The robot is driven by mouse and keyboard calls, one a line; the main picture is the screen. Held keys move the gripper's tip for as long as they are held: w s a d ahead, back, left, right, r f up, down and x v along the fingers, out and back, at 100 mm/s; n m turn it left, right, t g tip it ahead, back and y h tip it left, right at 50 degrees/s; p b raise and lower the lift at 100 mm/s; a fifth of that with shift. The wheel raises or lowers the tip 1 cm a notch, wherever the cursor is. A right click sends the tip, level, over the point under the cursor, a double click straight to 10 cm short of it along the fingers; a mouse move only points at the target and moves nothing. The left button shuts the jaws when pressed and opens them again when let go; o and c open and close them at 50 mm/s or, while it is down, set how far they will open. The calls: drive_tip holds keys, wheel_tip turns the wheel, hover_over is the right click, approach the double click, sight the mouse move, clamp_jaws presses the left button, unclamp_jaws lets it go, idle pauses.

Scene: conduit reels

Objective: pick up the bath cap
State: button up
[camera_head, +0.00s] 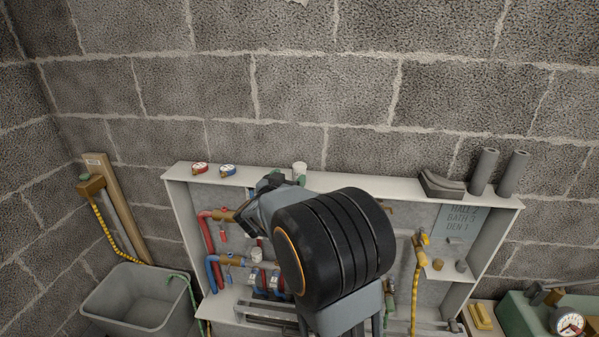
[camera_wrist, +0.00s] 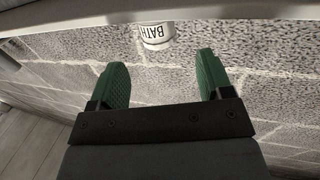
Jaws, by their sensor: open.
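The bath cap (camera_wrist: 156,33) is a small white cylinder with "BATH" in dark letters, upside down in the wrist view, at the edge of a pale shelf. It lies beyond and between the tips of my gripper (camera_wrist: 162,68), which is open and empty with green pads. In the head view a white cylinder (camera_head: 299,169), likely the same cap, stands on the cabinet's top shelf. My gripper (camera_head: 273,181) is just left of it there, mostly hidden behind my arm. I cannot tell from the head view how far apart they are.
The white cabinet (camera_head: 390,187) holds red and blue pipes and valves. A block wall stands behind. A grey tub (camera_head: 140,300) is lower left.

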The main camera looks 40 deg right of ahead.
sight(297, 169)
drive_tip(key=shift+p+x, duration=0.45)
drive_tip(key=shift+x, duration=3.2)
drive_tip(key=shift+r, duration=0.15)
drive_tip(key=shift+s, duration=0.1)
drive_tip(key=c, duration=1)
